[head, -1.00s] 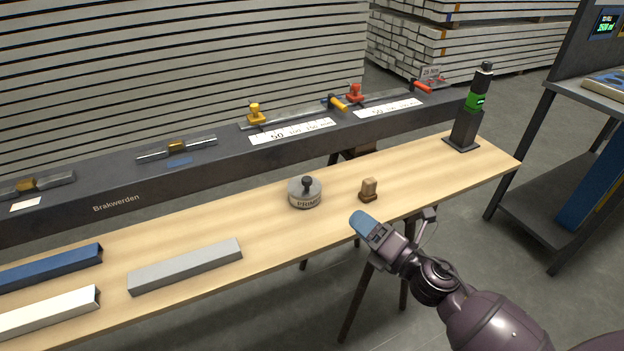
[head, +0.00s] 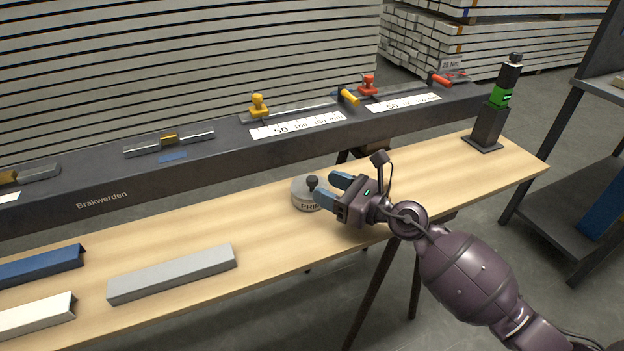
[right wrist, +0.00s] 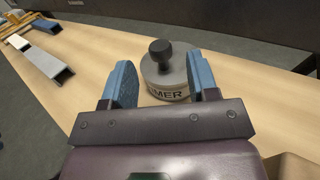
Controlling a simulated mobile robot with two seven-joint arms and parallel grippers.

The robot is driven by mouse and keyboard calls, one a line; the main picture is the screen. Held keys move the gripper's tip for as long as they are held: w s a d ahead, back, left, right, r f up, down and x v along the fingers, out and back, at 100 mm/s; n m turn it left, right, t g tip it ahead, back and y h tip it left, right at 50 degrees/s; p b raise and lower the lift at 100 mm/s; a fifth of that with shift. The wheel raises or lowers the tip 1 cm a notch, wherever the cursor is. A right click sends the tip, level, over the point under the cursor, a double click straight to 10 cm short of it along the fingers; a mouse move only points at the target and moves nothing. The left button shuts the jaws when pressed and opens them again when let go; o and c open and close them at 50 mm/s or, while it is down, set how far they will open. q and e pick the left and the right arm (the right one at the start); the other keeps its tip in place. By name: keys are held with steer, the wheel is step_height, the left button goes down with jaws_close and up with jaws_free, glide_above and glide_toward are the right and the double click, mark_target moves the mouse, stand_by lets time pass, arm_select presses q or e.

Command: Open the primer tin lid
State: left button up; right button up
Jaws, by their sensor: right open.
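The primer tin (head: 303,195) is a short round grey tin on the wooden table, with a lid that has a dark knob (head: 312,181) on top. The lid sits on the tin. My right gripper (head: 328,188) is open, with its blue fingers reaching toward the tin from the right. In the right wrist view the tin (right wrist: 168,90) and its knob (right wrist: 160,50) show ahead, between the lines of the two spread fingers (right wrist: 162,82). The gripper holds nothing; I cannot tell whether a finger touches the tin. My left gripper is not in view.
A grey bar (head: 172,274), a blue profile (head: 42,266) and a white profile (head: 36,314) lie on the table's left. A dark beam (head: 130,196) with clamps runs behind. A black and green tool (head: 490,120) stands at the right end.

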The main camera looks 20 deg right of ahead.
mark_target(311, 178)
steer(key=shift+x, duration=2.35)
steer(key=shift+c, duration=0.3)
jaws_close()
